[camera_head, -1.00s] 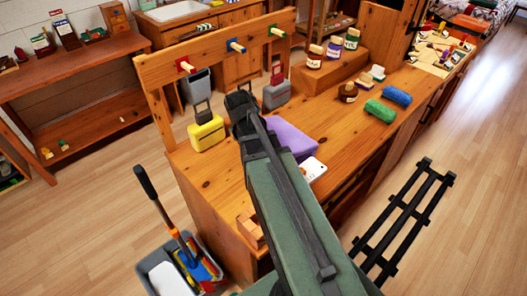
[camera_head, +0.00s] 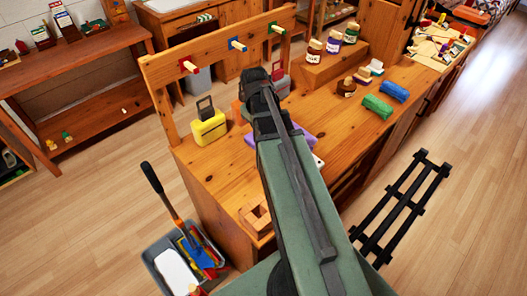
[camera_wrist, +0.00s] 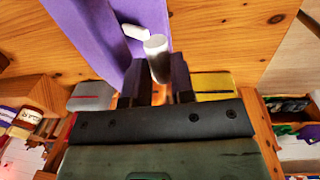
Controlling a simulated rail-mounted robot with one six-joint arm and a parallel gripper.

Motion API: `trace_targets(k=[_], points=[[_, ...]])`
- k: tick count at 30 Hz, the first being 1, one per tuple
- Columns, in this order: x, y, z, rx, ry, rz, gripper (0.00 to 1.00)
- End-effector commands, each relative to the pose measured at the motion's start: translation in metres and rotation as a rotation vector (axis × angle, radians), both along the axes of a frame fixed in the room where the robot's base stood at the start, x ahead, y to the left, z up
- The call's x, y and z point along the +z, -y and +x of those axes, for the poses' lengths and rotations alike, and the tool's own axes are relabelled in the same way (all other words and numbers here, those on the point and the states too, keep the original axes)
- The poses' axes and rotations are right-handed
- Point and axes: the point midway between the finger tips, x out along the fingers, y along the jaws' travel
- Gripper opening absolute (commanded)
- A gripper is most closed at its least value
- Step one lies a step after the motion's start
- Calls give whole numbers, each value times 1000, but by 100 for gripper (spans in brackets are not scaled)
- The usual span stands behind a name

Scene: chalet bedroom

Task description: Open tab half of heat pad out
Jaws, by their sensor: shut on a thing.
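The purple heat pad (camera_head: 306,139) lies on the wooden bench, mostly hidden behind my arm in the head view. In the wrist view its purple fabric (camera_wrist: 88,22) fills the upper left, with a fold or gap beside a second purple strip. A short white cylinder (camera_wrist: 156,48) and a smaller white piece (camera_wrist: 136,32) show at the pad. My gripper (camera_wrist: 156,88) is shut on part of the heat pad; the white cylinder stands between its dark fingers. My gripper also shows in the head view (camera_head: 256,80), where its fingertips are hard to make out.
A yellow case (camera_head: 208,126) stands left of my gripper, below a rail with coloured pegs (camera_head: 237,45). Jars (camera_head: 333,43) stand on a raised block behind. A wooden block (camera_head: 255,215) sits at the near corner.

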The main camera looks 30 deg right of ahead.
Motion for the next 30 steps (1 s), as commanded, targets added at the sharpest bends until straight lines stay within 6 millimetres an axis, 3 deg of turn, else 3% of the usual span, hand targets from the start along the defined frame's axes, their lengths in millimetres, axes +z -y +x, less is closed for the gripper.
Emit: trace_targets(k=[1,4,12,21,30], points=[[16,8,2,-3,-2,17,14],[27,17,3,-3,-8,56,14],[24,19,2,0,-8,72,14],[54,49,7,-3,-20,162,13],[52,52,6,-1,-21,177,13]])
